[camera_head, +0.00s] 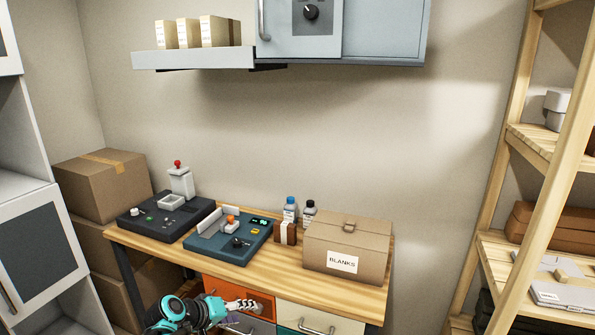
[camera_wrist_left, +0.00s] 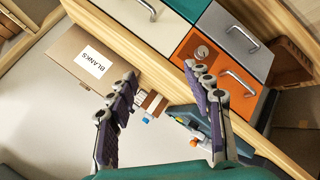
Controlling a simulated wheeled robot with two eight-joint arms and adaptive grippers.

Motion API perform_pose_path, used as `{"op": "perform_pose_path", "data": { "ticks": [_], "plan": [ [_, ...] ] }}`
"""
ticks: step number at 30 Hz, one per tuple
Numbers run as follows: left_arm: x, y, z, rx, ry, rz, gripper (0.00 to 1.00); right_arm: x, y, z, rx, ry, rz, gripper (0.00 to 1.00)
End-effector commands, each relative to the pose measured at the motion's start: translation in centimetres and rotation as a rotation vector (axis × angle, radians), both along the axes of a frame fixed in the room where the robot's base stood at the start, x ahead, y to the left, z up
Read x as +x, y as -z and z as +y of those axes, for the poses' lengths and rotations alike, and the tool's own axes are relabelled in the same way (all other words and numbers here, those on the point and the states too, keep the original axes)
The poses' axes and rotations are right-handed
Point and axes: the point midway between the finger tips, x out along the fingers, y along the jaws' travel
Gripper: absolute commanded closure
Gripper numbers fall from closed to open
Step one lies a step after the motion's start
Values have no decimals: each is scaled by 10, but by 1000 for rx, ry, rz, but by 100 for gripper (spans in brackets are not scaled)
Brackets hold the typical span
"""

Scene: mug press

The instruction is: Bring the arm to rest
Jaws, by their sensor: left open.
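My left gripper (camera_head: 250,311) is at the bottom of the head view, in front of the drawers below the workbench. Its teal arm comes in at the bottom edge. In the left wrist view its two purple-and-grey fingers (camera_wrist_left: 162,78) are spread apart with nothing between them. The dark press (camera_head: 168,212) with a red-knobbed lever and the blue press unit (camera_head: 228,236) with an orange knob stand on the workbench (camera_head: 285,281), behind and above the gripper. My right gripper is not in view.
A cardboard box labelled BLANKS (camera_head: 347,247) stands at the bench's right, with small bottles (camera_head: 290,209) beside it. Drawers (camera_head: 318,319) are under the bench. Cartons (camera_head: 103,185) are stacked at left. A wooden shelf (camera_head: 545,150) stands at right. A wall cabinet (camera_head: 385,30) hangs above.

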Motion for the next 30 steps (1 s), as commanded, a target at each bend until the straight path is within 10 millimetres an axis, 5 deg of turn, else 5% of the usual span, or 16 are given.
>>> {"op": "perform_pose_path", "data": {
  "ticks": [9,18,24,30],
  "plan": [
    [-121,-38,-10,318,49,24,49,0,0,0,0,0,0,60],
    [-223,-35,8,599,92,4,49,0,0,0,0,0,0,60],
    [-252,-28,18,698,107,-11,49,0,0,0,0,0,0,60],
    [-256,-27,20,714,110,-14,49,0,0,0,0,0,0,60]
  ]
}}
